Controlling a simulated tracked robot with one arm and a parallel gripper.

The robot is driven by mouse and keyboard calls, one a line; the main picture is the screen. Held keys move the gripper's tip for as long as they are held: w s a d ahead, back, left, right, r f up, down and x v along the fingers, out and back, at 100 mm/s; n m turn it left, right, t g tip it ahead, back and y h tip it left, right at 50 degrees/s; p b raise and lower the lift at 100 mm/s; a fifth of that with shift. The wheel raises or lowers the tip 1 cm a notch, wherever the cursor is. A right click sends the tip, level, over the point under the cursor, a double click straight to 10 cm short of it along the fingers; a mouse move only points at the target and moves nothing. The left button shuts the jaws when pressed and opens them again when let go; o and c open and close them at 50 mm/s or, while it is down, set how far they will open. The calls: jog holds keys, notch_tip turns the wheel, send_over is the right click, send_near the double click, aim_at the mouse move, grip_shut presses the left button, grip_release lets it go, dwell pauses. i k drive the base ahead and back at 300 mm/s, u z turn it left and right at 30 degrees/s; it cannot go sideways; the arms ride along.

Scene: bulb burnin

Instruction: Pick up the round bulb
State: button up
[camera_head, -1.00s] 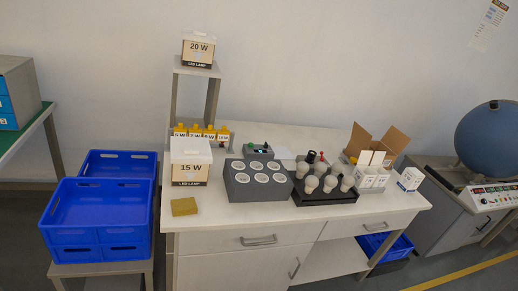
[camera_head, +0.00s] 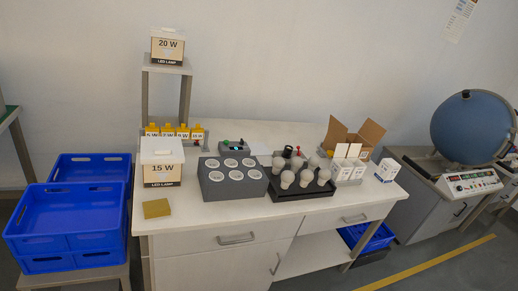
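Several white bulbs stand upright in a black tray (camera_head: 277,196) on the white workbench, right of the grey test block. One rounded bulb (camera_head: 287,179) is at the tray's front left, and another (camera_head: 306,178) stands beside it. A further bulb (camera_head: 324,176) is at the front right. At this distance I cannot tell which one is the round bulb of the task. My gripper is not in view.
Blue crates (camera_head: 65,240) are at left. A blue sphere machine (camera_head: 473,128) is at right.

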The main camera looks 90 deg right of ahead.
aim_at(287, 177)
jog(key=z, duration=2)
jog(key=k, duration=0.1)
jog(key=z, duration=2.55)
jog(key=i, duration=0.85)
jog(key=u, duration=0.65)
